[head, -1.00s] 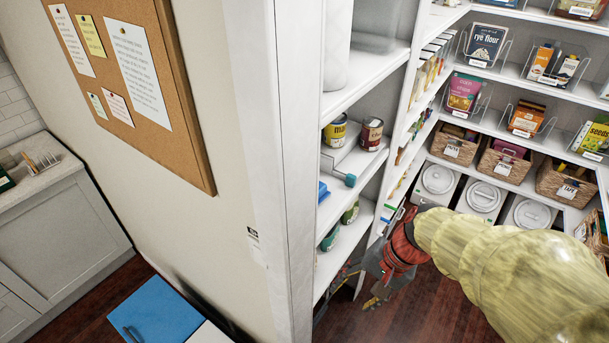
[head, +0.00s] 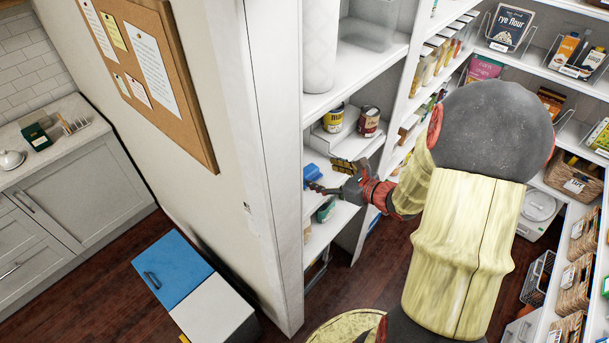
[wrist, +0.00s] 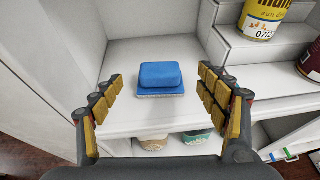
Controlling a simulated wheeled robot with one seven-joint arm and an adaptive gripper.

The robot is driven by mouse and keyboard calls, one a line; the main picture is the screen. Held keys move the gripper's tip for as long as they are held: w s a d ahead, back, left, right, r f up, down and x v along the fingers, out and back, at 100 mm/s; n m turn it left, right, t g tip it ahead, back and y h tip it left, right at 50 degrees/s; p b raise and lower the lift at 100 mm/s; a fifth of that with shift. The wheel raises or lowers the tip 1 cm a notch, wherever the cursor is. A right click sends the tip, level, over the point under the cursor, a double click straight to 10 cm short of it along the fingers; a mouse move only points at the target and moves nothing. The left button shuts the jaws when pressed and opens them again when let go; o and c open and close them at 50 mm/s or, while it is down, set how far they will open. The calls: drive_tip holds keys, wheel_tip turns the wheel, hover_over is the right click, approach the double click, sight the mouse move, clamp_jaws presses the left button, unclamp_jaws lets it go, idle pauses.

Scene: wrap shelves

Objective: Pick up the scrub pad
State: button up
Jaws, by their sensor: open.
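The scrub pad (wrist: 160,77) is a blue block on a paler, greyish base layer. It lies flat on a white shelf (wrist: 120,60) and sits between my gripper's fingers in the wrist view, farther ahead than the fingertips. In the head view the blue pad (head: 312,172) shows at the shelf's left side. My gripper (wrist: 160,95) is open and empty, its yellow-padded fingers spread left and right of the pad without touching it. It also shows in the head view (head: 328,178), reaching toward the shelf from the right.
A yellow can (head: 333,118) and a dark red can (head: 369,121) stand on a white stepped riser right of the pad. Containers (wrist: 152,144) sit on the shelf below. A white upright (head: 258,170) borders the shelf on the left. Shelf space around the pad is clear.

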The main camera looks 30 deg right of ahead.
sight(310, 170)
drive_tip(key=x, duration=0.2)
drive_tip(key=p+x, duration=0.1)
drive_tip(key=x, duration=0.4)
drive_tip(key=shift+w+a+f, duration=0.15)
drive_tip(key=shift+w+f, duration=0.05)
drive_tip(key=shift+f, duration=0.25)
drive_tip(key=c, duration=0.3)
drive_tip(key=c, duration=0.9)
